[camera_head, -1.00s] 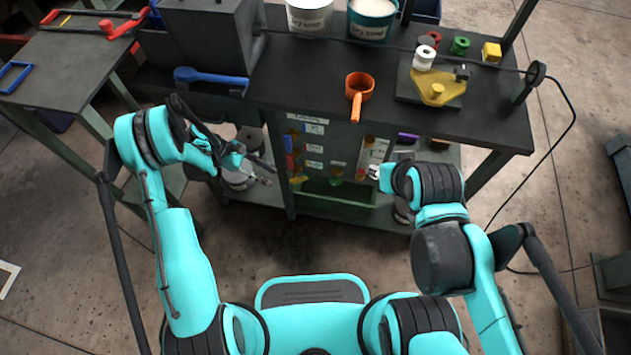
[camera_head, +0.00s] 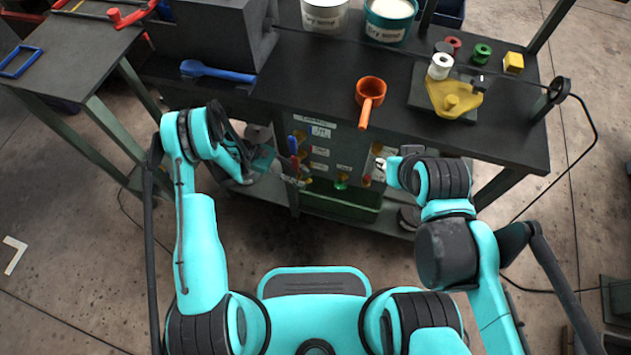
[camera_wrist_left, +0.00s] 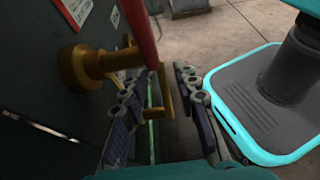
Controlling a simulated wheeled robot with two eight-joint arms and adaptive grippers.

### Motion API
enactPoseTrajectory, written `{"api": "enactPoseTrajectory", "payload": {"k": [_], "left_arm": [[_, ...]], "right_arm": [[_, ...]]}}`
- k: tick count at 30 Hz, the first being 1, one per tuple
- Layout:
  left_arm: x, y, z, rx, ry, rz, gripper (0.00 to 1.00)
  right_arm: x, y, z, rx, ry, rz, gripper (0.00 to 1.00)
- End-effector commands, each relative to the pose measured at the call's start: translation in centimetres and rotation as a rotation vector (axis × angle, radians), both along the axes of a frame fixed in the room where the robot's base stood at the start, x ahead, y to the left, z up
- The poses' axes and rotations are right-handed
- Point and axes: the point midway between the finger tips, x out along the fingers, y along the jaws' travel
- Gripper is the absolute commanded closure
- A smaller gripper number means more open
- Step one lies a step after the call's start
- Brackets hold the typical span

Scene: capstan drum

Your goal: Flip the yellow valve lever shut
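A panel (camera_head: 345,160) under the bench top carries small coloured fittings and labels. In the left wrist view, a round yellow-gold fitting (camera_wrist_left: 85,67) stands out from the panel with a red bar (camera_wrist_left: 142,30) beside it. A narrow yellow piece (camera_wrist_left: 164,92) lies between the fingers of my left gripper (camera_wrist_left: 157,58); I cannot tell whether it is the valve lever. The fingers are apart, and no firm grip shows. In the head view my left gripper (camera_head: 285,170) is at the panel's left side. My right gripper (camera_head: 380,164) is near its right side, its fingers mostly hidden.
A green tray (camera_head: 340,200) sits below the panel. The floor before the bench is clear.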

Motion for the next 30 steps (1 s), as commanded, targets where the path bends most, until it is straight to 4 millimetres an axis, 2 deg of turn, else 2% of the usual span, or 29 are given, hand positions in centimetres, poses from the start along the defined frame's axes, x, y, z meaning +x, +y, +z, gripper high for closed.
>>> {"api": "enactPoseTrajectory", "payload": {"k": [1, 3, 12, 23, 24, 27, 30], "left_arm": [[-0.2, -0.5, -0.8, 0.0, 0.0, -0.003, 0.7], [-0.5, -1.2, -1.2, 0.0, 0.002, -0.004, 0.7], [-1.7, -5.1, -2.5, 0.0, 0.002, -0.004, 0.7], [-1.9, -5.7, -2.6, 0.001, 0.002, -0.001, 0.7], [-1.9, -5.7, -2.6, 0.001, 0.002, -0.001, 0.75], [-1.9, -5.7, -2.6, 0.001, 0.002, -0.001, 1.0], [-1.9, -5.7, -2.6, 0.001, 0.002, -0.001, 1.0]], "right_arm": [[0.0, 0.0, -1.3, 0.0, 0.0, 0.0, 0.7], [0.0, 0.0, -2.3, 0.0, 0.0, 0.0, 0.7], [0.0, 0.0, -3.3, 0.0, 0.0, 0.0, 0.7], [0.0, 0.0, -3.4, 0.0, 0.0, 0.0, 0.7], [0.0, 0.0, -3.4, 0.0, 0.0, 0.0, 0.7], [0.0, 0.0, -3.4, 0.0, 0.0, 0.0, 0.7], [0.0, 0.0, -3.4, 0.0, 0.0, 0.0, 0.7]]}}
